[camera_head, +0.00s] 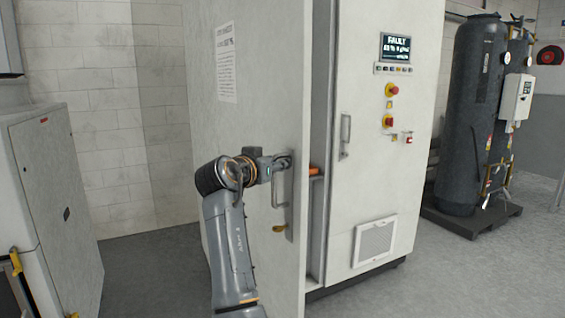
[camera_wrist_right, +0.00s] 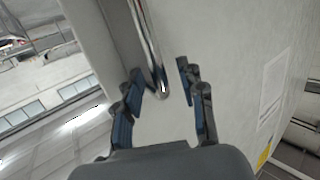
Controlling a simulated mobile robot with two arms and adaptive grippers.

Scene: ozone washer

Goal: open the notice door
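The notice door (camera_head: 265,80) is the pale grey cabinet door with a printed paper notice (camera_head: 226,62) on its face. It stands ajar, with a dark gap along its right edge. Its metal handle (camera_head: 276,190) is a vertical bar near that edge, and a yellow-orange piece hangs below it. My right gripper (camera_head: 284,160) is at the handle's top end. In the right wrist view its blue-padded fingers (camera_wrist_right: 160,84) are apart, on either side of the shiny handle (camera_wrist_right: 150,50), with visible space around the bar. My left gripper is in neither view.
The cabinet's right door (camera_head: 365,180) is shut and bears a fault display (camera_head: 395,47), buttons and a vent. An orange item (camera_head: 314,170) shows in the gap. A grey cabinet (camera_head: 55,190) stands at left, dark tanks (camera_head: 475,120) at right. Floor at front right is clear.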

